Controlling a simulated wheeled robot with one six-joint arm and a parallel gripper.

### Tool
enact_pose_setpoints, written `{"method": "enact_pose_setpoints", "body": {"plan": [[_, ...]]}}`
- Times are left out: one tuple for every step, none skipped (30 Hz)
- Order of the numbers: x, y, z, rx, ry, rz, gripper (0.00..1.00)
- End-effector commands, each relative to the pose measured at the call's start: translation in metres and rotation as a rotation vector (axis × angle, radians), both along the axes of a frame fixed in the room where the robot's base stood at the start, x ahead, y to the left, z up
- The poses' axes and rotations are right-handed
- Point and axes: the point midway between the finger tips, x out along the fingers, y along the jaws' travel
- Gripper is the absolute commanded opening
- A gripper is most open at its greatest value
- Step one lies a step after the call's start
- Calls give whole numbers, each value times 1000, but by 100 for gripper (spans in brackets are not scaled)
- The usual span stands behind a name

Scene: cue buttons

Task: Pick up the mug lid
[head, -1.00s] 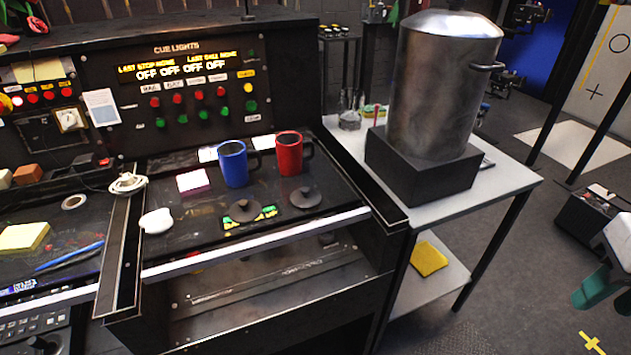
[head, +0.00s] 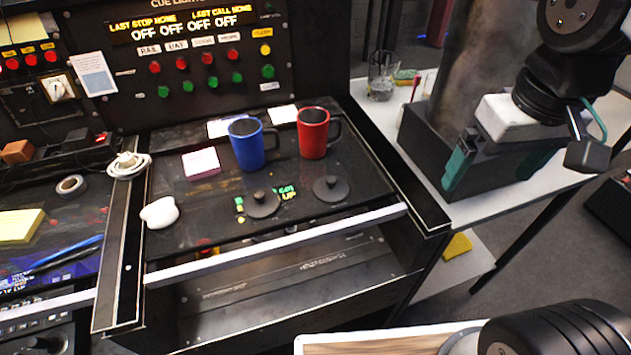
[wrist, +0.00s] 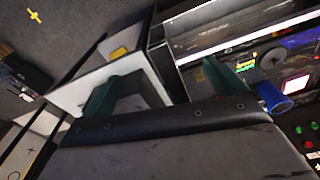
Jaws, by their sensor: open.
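Two dark round mug lids with knobs lie flat on the black console top in the head view. The left lid (head: 262,205) lies in front of the blue mug (head: 247,146), and the right lid (head: 331,189) in front of the red mug (head: 314,135). My gripper (head: 522,163) is at the upper right, open and empty, with green-padded fingers. It is well right of both lids, in front of the metal urn. In the wrist view my gripper (wrist: 163,88) shows its two spread fingers, and the blue mug (wrist: 272,97) is at the right.
A white rounded object (head: 159,213) and a pink-white note pad (head: 201,163) lie left of the mugs. A pale front rail (head: 275,243) edges the console. A side table carries the urn's black base (head: 424,148) and a glass (head: 382,78). Open space lies above the lids.

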Motion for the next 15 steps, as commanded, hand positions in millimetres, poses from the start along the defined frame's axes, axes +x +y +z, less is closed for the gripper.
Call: {"method": "enact_pose_setpoints", "body": {"plan": [[17,11,-3,-2,17,49,96],[27,18,-5,-3,24,80,96],[42,28,-8,-5,30,123,96],[52,37,-12,-7,37,155,96],[63,46,-15,-9,42,187,96],[76,59,-21,-10,48,230,96],[85,70,-26,-12,54,261,96],[94,80,-31,-15,58,292,96],[105,95,-39,-17,65,333,96],[113,106,-45,-19,68,363,96],[119,116,-52,-21,73,390,96],[127,129,-60,-22,77,423,96],[132,139,-66,-24,81,448,96],[136,148,-71,-26,83,470,96],[141,159,-79,-27,87,495,96]]}}
